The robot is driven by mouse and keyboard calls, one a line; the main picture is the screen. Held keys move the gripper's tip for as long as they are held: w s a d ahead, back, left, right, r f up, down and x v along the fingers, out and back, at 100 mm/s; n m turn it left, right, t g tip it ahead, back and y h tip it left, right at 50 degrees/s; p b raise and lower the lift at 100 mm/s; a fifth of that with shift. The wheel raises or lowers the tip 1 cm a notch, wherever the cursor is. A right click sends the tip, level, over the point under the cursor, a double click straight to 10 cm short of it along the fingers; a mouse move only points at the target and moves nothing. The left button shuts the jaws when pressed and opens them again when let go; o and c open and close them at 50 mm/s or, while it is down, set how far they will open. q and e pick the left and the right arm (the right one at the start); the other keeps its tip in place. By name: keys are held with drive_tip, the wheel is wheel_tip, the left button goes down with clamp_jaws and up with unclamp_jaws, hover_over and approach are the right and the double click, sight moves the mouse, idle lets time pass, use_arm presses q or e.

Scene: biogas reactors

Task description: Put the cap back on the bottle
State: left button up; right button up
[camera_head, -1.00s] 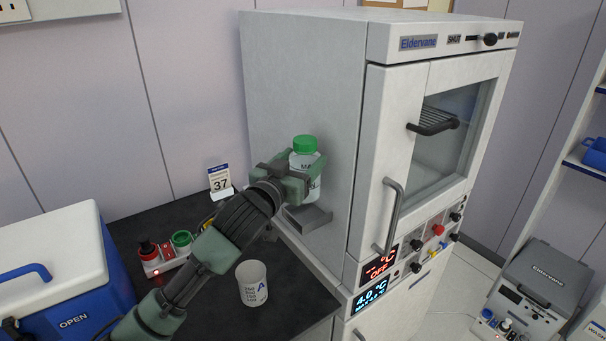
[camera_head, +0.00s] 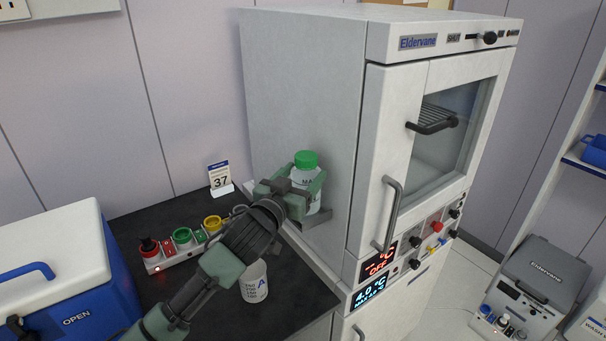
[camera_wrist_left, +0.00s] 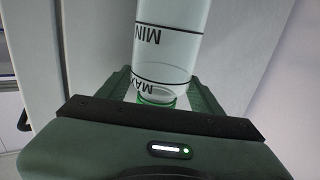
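The white bottle (camera_head: 308,188) with dark print stands roughly upright beside the cabinet's left wall. A green cap (camera_head: 306,159) shows at its top. My left gripper (camera_head: 308,190) is shut around the bottle's upper body. In the left wrist view the bottle (camera_wrist_left: 168,45), with MIN and MAX marks, appears upside down between the two fingers (camera_wrist_left: 160,88); a green rim shows at its neck. I cannot tell how firmly the cap is seated. My right gripper is not in view.
A white beaker (camera_head: 254,284) stands on the dark bench (camera_head: 297,298) below my arm. A blue-white cooler (camera_head: 60,262) is at left; the cabinet (camera_head: 305,85) bounds the right.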

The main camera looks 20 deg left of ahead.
use_arm(q)
drive_tip(key=o, duration=0.4)
drive_tip(key=shift+c, duration=0.2)
drive_tip(key=shift+s, duration=0.1)
drive_tip(key=shift+r, duration=0.15)
drive_tip(key=shift+r, duration=0.25)
drive_tip(key=s+a+b, duration=0.2)
drive_tip(key=s, duration=0.9)
drive_tip(key=shift+s, duration=0.4)
drive_tip(key=shift+d, duration=0.1)
